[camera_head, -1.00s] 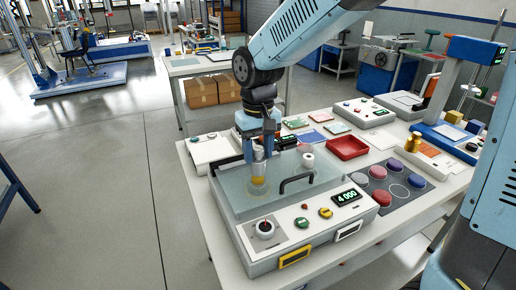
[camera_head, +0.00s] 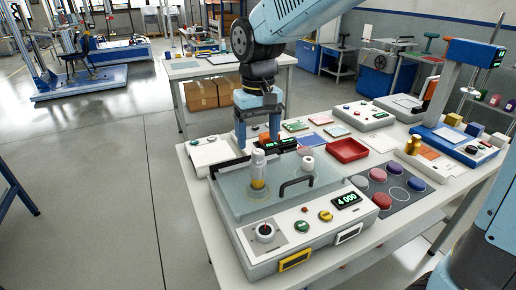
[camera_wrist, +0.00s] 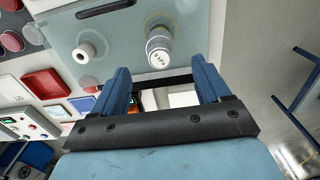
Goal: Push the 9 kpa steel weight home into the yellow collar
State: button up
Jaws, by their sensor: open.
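The steel weight (camera_head: 258,160) stands upright at the yellow collar (camera_head: 258,183) on the glass-like cover of the test box. How deep it sits in the collar I cannot tell. In the wrist view the weight (camera_wrist: 160,50) shows its marked end, the lettering too small to read surely. My gripper (camera_head: 257,143) is open and empty, with its fingers behind the weight and apart from it. In the wrist view both blue fingers (camera_wrist: 162,80) are spread, and the weight lies beyond the gap between them.
A black handle (camera_head: 297,186) and a white roll-like piece (camera_head: 307,163) are on the clear cover (camera_head: 230,195). A display reading 4.000 (camera_head: 346,199) is on the box front. A red tray (camera_head: 347,150) and several coloured discs on a grey mat (camera_head: 372,199) lie to the right.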

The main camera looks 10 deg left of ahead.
notch_tip(320, 180, up, 8)
dwell(0.4)
jog(key=s+d+r+m+t, duration=0.2)
jog(key=d+m+t, duration=0.1)
jog(key=d, duration=1.3)
jog(key=s+d+f+m+t, duration=0.2)
jog(key=s+d, duration=0.6)
jog(key=d, duration=0.6)
jog(key=shift+s+f+m+t, duration=0.35)
jog(key=shift+f+m, duration=0.35)
jog(key=shift+f, duration=0.2)
